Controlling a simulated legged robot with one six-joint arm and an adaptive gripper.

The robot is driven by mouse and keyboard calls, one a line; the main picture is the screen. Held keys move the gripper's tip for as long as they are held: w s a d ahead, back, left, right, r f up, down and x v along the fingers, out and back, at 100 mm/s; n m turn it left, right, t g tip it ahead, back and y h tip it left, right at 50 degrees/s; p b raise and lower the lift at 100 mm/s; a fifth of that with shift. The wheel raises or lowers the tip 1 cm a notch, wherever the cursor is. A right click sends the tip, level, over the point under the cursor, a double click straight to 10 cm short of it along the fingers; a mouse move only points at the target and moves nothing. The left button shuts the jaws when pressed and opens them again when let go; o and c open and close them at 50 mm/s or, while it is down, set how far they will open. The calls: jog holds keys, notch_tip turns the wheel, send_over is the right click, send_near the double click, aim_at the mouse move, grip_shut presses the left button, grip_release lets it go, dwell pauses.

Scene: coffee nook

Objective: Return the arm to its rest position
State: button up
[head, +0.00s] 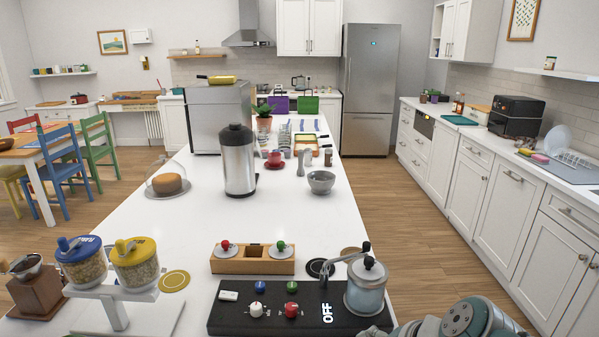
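Part of my arm (466,318) shows at the bottom right edge of the head view, as grey and teal rounded links. It is low, beside the right front corner of the black control panel (240,315). My gripper cannot be made out in this view, so whether it is open or holding something does not show. A grey-blue pot (367,289) with a dark-knobbed lid stands on the right end of the panel, left of my arm and apart from its visible links. The panel has red, white, blue and green controls and reads OFF.
A wooden holder (236,266) with red- and green-knobbed pieces stands behind the panel. Two bean jars on a white stand (116,312) and a brown grinder (40,290) are at left. A steel canister (238,160) stands farther back. Open floor (425,240) lies right of the counter.

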jog(key=s+d+n+h, duration=0.4)
jog(key=s+n, duration=0.2)
jog(key=n, duration=0.4)
